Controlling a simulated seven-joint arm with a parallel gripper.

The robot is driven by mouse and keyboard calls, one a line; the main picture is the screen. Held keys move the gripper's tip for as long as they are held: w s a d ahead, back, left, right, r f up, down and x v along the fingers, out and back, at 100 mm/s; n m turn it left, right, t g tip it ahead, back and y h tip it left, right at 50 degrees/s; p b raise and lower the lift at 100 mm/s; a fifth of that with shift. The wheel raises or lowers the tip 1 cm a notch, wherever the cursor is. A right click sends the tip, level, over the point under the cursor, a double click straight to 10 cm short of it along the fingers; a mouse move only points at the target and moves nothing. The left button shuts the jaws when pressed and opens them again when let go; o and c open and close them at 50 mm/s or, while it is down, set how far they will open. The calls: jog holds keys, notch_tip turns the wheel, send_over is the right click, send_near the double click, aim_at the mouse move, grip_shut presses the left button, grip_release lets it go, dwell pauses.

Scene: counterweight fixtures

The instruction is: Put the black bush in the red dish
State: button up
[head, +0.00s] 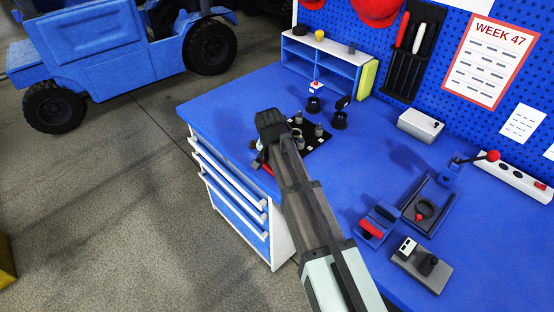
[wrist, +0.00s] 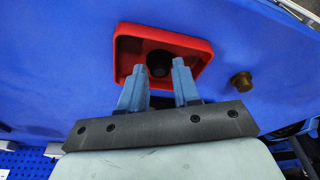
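The red dish (wrist: 205,45), square with rounded corners, lies on the blue bench top in the wrist view. In the head view only a bit of its red edge (head: 268,169) shows beside my gripper (head: 261,160). In the wrist view the fingertips of my gripper (wrist: 159,66) are over the dish's near part. The round black bush (wrist: 158,63) sits between them, filling the gap, so the fingers appear shut on it. It is within the dish's outline; I cannot tell whether it touches the dish floor.
A brass bush (wrist: 242,81) stands right of the dish. In the head view, a black board (head: 318,137) with pegs lies close beyond my gripper, with black cups (head: 340,121) behind it. A blue shelf (head: 322,62) stands at the back. Fixtures (head: 421,262) occupy the right side.

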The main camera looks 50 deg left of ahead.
jog(key=shift+o, duration=1.2)
jog(key=shift+r, duration=0.1)
jog(key=v, duration=1.2)
